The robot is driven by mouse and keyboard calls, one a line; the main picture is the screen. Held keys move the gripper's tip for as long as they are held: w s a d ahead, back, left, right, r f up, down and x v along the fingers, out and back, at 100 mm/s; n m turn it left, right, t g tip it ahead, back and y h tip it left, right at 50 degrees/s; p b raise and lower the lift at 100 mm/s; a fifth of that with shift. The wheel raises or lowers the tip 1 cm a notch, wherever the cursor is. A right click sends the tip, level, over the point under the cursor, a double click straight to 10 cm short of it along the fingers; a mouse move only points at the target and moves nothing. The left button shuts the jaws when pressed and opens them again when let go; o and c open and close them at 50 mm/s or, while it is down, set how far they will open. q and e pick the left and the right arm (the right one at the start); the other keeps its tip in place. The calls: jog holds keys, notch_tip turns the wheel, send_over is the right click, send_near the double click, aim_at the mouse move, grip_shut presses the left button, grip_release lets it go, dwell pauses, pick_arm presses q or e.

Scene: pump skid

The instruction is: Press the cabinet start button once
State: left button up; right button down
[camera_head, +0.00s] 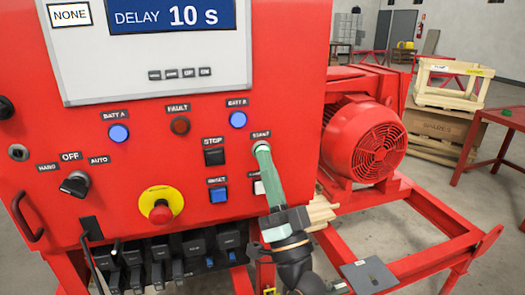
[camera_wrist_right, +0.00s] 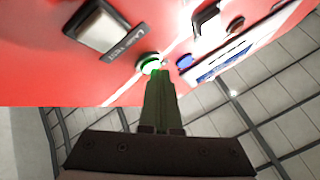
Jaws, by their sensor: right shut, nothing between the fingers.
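The red cabinet (camera_head: 130,190) fills the left and middle of the head view. Its START label (camera_head: 261,134) is at the right side of the panel, with the start button mostly hidden behind my fingertips. In the right wrist view the round green start button (camera_wrist_right: 149,62) shows bright, just beyond the fingertips. My right gripper (camera_head: 263,150) has green fingers, shut and empty, pointing up at the button; it also shows in the wrist view (camera_wrist_right: 158,76). The tips are at or very close to the button; I cannot tell whether they press it. My left gripper is not in view.
The black STOP button (camera_head: 214,157), blue reset button (camera_head: 218,195) and white lamp test button (camera_head: 258,187) are close by. A red emergency stop (camera_head: 161,211) on yellow is lower left. The red motor (camera_head: 365,140) and its frame stand right of the cabinet.

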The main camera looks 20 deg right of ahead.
jog(key=shift+s, duration=0.6)
jog(key=shift+s, duration=0.1)
jog(key=s+p, duration=0.1)
jog(key=s, duration=0.3)
jog(key=shift+s+d, duration=0.1)
jog(key=shift+s, duration=0.3)
jog(key=shift+f, duration=0.1)
notch_tip(320, 180, down, 28)
jog(key=s+a+r+n+g+y, duration=0.1)
jog(key=a+n+g, duration=0.1)
jog(key=n+g, duration=0.6)
jog(key=s+d+f+g+h, duration=0.1)
jog(key=s+f+g, duration=0.4)
jog(key=f, duration=0.5)
jog(key=s+d+f+g+h, duration=0.1)
jog(key=s+d+f+g, duration=0.3)
jog(key=s+f, duration=0.5)
jog(key=shift+f+g+h, duration=0.3)
jog(key=shift+f+g, duration=0.1)
jog(key=shift+f, duration=0.5)
